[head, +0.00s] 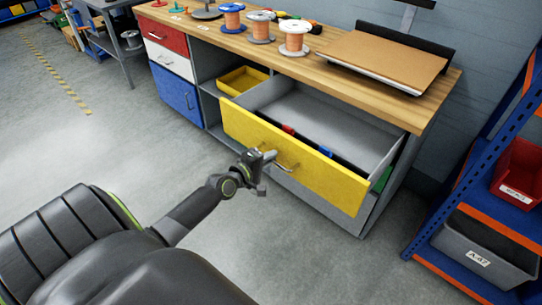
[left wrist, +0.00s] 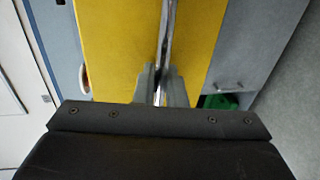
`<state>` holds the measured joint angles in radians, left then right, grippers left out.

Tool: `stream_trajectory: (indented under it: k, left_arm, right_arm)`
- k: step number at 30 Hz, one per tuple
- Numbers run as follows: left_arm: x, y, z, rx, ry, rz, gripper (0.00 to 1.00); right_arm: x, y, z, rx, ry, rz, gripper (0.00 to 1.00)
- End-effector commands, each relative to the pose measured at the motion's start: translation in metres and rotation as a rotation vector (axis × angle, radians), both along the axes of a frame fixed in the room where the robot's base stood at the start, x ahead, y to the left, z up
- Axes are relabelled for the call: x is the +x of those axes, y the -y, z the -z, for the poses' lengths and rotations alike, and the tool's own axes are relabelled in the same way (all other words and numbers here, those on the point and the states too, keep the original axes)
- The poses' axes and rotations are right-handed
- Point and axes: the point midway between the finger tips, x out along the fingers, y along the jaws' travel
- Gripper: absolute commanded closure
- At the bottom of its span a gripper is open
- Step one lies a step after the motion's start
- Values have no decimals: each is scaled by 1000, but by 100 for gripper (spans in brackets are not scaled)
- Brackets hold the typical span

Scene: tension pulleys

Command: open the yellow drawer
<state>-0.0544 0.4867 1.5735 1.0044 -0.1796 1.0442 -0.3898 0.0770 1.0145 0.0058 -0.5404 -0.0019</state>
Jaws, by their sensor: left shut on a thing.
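The yellow drawer (head: 290,155) stands pulled out of the workbench in the head view, with a grey, open interior. Small red and blue items show inside it near the front. Its metal handle (head: 284,166) is on the front face. My left gripper (head: 268,157) is at the handle, shut on it. In the left wrist view the fingers (left wrist: 160,85) close around the metal bar of the handle (left wrist: 167,40), with the yellow drawer front (left wrist: 110,40) behind. My right gripper is not in view.
The wooden worktop (head: 340,40) carries wire spools (head: 294,36) and a brown board (head: 385,58). Red (head: 163,36), white (head: 170,59) and blue (head: 176,94) drawer fronts are at the left. A blue rack (head: 470,160) with bins stands at the right. The floor in front is clear.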

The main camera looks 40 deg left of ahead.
Motion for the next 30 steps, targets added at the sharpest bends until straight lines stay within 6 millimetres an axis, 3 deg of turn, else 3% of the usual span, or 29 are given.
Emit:
stream_trajectory:
  k: [15,16,18,30]
  left_arm:
    - [-3,0,0,1,0,0,100]
    - [-3,0,0,1,0,0,86]
    - [-3,0,0,1,0,0,76]
    - [-9,-1,-2,1,-1,0,75]
  right_arm:
    - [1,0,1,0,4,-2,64]
    - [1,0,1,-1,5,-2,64]
    - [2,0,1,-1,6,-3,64]
    - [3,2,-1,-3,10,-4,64]
